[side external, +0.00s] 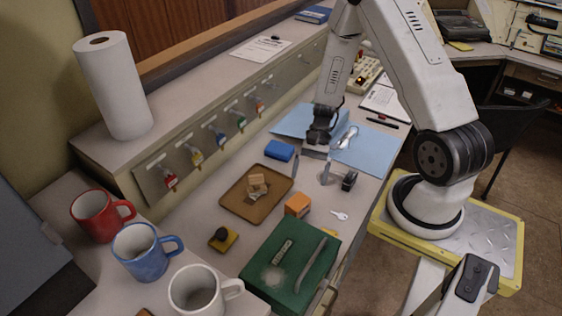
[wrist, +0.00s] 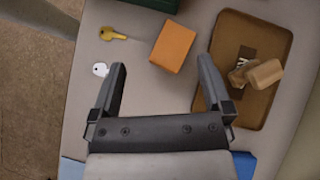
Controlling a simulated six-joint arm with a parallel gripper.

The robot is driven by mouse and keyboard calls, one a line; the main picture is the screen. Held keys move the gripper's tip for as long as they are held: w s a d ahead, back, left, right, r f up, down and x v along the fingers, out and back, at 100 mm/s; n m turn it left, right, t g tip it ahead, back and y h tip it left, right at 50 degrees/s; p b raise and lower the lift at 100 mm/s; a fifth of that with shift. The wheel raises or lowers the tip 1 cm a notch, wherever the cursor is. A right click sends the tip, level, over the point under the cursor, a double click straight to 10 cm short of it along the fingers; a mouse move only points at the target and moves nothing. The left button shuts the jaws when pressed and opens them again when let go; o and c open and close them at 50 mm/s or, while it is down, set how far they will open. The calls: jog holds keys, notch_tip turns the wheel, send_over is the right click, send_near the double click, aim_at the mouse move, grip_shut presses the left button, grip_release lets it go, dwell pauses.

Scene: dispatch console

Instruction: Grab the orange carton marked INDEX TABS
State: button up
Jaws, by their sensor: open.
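The orange carton (side external: 297,205) stands on the grey counter between the brown tray and the green box. In the wrist view the orange carton (wrist: 173,46) lies beyond my fingertips, roughly between their lines and turned at an angle. No lettering is readable on its visible faces. My gripper (side external: 311,170) is above the counter, behind the carton in the side view. In the wrist view my gripper (wrist: 162,66) is open and empty, its two fingers wide apart. The fingers do not appear to touch the carton.
A brown tray (side external: 234,206) holding small blocks is left of the carton. A green box (side external: 305,275) stands in front. A white key (side external: 340,215) and a yellow key (wrist: 112,34) lie nearby. A blue block (side external: 279,150) and a black item (side external: 349,180) are close to my gripper.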

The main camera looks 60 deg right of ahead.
aim_at(298, 207)
jog(key=d+f+m+t+y, duration=0.1)
jog(key=f+m, duration=0.1)
jog(key=d+f+m+t+y, duration=0.1)
jog(key=f+m+t+y, duration=0.2)
jog(key=f+m, duration=0.1)
jog(key=shift+s+d+f+m+t+y, duration=0.3)
jog(key=shift+s+d+f+t, duration=0.05)
jog(key=shift+d+f+t, duration=0.05)
jog(key=shift+x, duration=3.95)
jog(key=c, duration=1.3)
